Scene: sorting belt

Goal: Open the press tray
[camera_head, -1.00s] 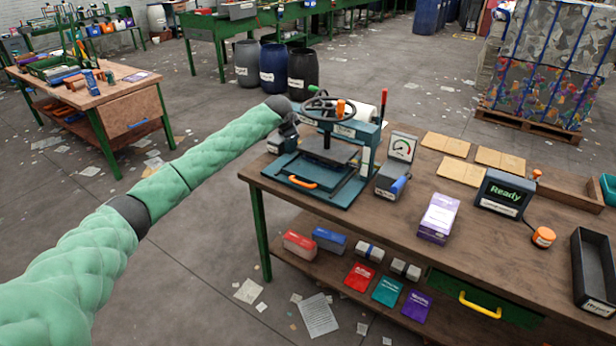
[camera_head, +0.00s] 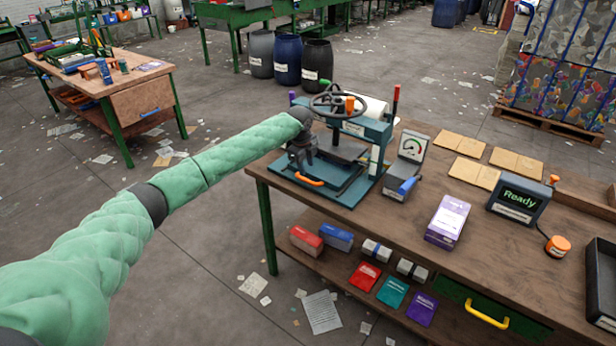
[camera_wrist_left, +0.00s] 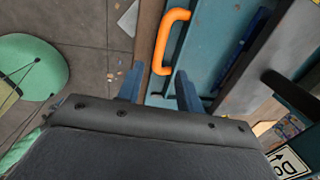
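The press (camera_head: 372,130) stands at the left end of the wooden workbench, with a dark handwheel (camera_head: 336,100) on top. Its teal tray (camera_head: 345,190) is low at the front and carries an orange handle (camera_head: 309,180). My left gripper (camera_head: 302,160) hangs just above and behind the handle in the head view, partly hiding the tray. In the left wrist view its two blue fingers (camera_wrist_left: 160,88) are apart with nothing between them. The orange handle (camera_wrist_left: 168,42) lies ahead of the fingertips, not touched. My right gripper is not in view.
A gauge (camera_head: 413,147) and a grey box with a blue lever (camera_head: 403,187) stand right of the press. A purple box (camera_head: 448,221) and a Ready display (camera_head: 518,197) are farther right. Several packs lie on the lower shelf. Open floor lies left of the bench.

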